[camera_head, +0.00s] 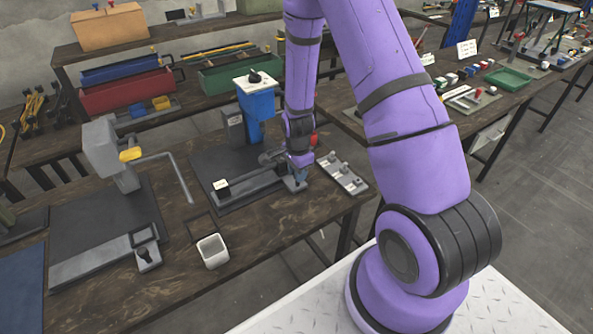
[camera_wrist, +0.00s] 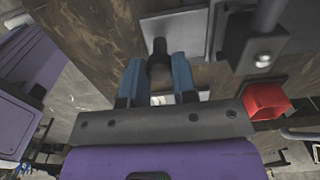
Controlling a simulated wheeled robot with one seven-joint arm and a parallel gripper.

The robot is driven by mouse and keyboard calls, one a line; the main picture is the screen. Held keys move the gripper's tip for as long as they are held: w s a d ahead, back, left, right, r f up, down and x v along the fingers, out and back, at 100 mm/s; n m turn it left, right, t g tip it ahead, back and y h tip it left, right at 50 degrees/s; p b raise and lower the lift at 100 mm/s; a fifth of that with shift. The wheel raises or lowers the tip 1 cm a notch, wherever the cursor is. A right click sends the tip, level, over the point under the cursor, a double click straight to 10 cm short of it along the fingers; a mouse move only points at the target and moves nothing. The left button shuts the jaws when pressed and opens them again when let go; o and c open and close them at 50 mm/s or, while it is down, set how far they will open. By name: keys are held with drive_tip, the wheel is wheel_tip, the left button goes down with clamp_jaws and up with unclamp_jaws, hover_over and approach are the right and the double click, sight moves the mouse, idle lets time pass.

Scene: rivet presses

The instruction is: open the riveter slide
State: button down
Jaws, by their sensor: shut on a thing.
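The blue riveter (camera_head: 258,103) stands on a dark base plate on the bench. Its grey slide bar (camera_head: 243,192) lies along the front of that plate. My gripper (camera_head: 298,180) is at the right end of the slide, pointing down. In the wrist view, the blue fingers of my gripper (camera_wrist: 158,70) are on either side of a dark knob (camera_wrist: 159,60) and shut on it. The knob stands on a pale plate (camera_wrist: 180,34). In the head view the knob is largely hidden by my gripper.
A grey press (camera_head: 105,150) with a bent rod stands at left, with its own slide and knob (camera_head: 147,256). A white cup (camera_head: 212,251) is near the bench's front edge. A fixture plate (camera_head: 343,173) lies right of my gripper. A red box (camera_wrist: 265,101) is close by in the wrist view.

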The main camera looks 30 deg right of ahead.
drive_tip(key=c, duration=0.9)
unclamp_jaws()
drive_tip(key=shift+r, duration=0.1)
wheel_tip(320, 180, up, 11)
drive_tip(key=shift+f, duration=0.2)
